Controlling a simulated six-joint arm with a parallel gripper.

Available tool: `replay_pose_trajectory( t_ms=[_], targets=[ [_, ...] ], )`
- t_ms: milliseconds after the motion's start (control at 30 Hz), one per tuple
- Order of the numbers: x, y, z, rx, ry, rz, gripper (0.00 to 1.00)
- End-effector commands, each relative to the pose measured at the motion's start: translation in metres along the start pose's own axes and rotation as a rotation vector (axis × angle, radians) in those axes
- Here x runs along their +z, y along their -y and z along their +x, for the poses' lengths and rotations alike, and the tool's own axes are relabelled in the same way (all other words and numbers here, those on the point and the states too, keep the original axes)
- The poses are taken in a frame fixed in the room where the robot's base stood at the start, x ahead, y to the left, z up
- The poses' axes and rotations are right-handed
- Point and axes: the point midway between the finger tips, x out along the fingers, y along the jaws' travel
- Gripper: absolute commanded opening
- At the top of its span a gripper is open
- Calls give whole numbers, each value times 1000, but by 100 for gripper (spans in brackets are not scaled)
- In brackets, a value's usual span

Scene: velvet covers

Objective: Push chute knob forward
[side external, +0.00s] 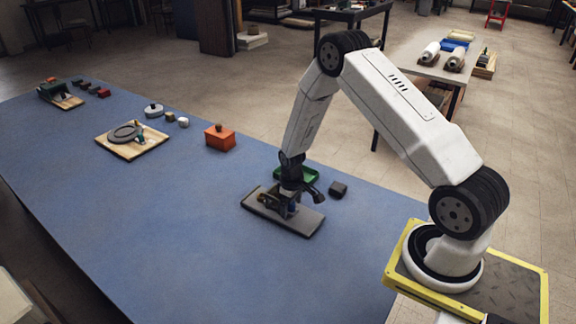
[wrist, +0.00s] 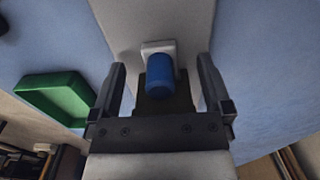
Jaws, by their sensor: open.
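The chute knob is a blue rounded cylinder (wrist: 159,76) on a pale square mount, seen in the wrist view. It stands on a flat grey board (side external: 263,208) on the blue table. My gripper (wrist: 160,88) is open, with one finger on each side of the knob and a visible gap on both sides. In the side view my gripper (side external: 287,207) is low over the board and hides most of the knob; only a small bit of blue shows. I cannot tell whether any part of my gripper touches the knob.
A green tray (wrist: 62,97) lies close beside the board, and a small dark block (side external: 338,189) sits to its right. An orange box (side external: 219,138) stands farther left. A wooden board with a grey disc (side external: 125,132) lies beyond. The table's front left is clear.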

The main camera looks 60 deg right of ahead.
Motion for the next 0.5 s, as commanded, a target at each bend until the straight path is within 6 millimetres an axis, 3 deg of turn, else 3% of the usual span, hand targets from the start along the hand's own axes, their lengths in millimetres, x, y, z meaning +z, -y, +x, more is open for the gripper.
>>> replay_pose_trajectory(
  t_ms=[500],
  targets=[
    [0, 0, -35, 0, -1, 0, 100]
  ],
)
